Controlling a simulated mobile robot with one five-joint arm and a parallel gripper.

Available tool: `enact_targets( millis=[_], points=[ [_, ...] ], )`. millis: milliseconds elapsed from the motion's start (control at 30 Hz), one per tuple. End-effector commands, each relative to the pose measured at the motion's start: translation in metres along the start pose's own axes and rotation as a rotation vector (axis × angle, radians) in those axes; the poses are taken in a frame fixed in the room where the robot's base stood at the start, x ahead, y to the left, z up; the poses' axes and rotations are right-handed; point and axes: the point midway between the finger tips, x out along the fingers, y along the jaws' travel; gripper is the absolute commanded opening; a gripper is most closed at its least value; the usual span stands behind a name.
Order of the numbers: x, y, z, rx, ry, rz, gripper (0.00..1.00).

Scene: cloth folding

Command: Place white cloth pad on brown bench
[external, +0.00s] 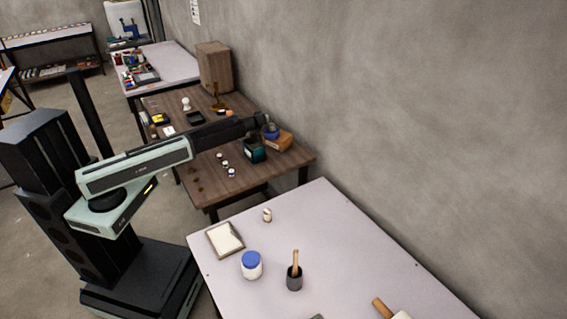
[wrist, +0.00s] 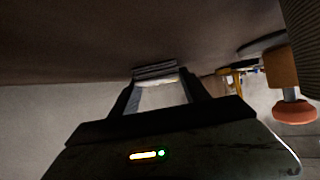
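A square white pad in a brown frame or tray (external: 225,239) lies on the near white table; it may be the cloth pad, but I cannot tell its material. A small flat white piece (external: 168,131) lies on the brown bench (external: 240,181). My gripper (external: 262,119) is stretched out over the bench's far side, by the wall. In the wrist view, my gripper's fingers (wrist: 157,75) point toward a dark brown surface. A ridged grey strip and a thin bright edge show at the fingertips. I cannot tell whether anything is held.
Close to my gripper are a dark green container (external: 254,151), a blue-topped item (external: 271,131) and an orange-brown block (external: 280,142). Several small jars stand on the bench. A blue-lidded jar (external: 251,265) and a dark cup (external: 294,278) stand on the near table.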

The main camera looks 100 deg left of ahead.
Motion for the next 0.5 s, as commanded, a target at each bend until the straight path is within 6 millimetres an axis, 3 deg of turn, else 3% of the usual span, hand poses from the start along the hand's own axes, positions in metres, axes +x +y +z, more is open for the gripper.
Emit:
enact_targets(
  millis=[367,500],
  points=[
    [-0.001,0.0,-0.002,0.0,0.0,0.0,0.7],
    [-0.011,0.0,-0.005,0.001,0.0,0.001,0.7]
  ],
)
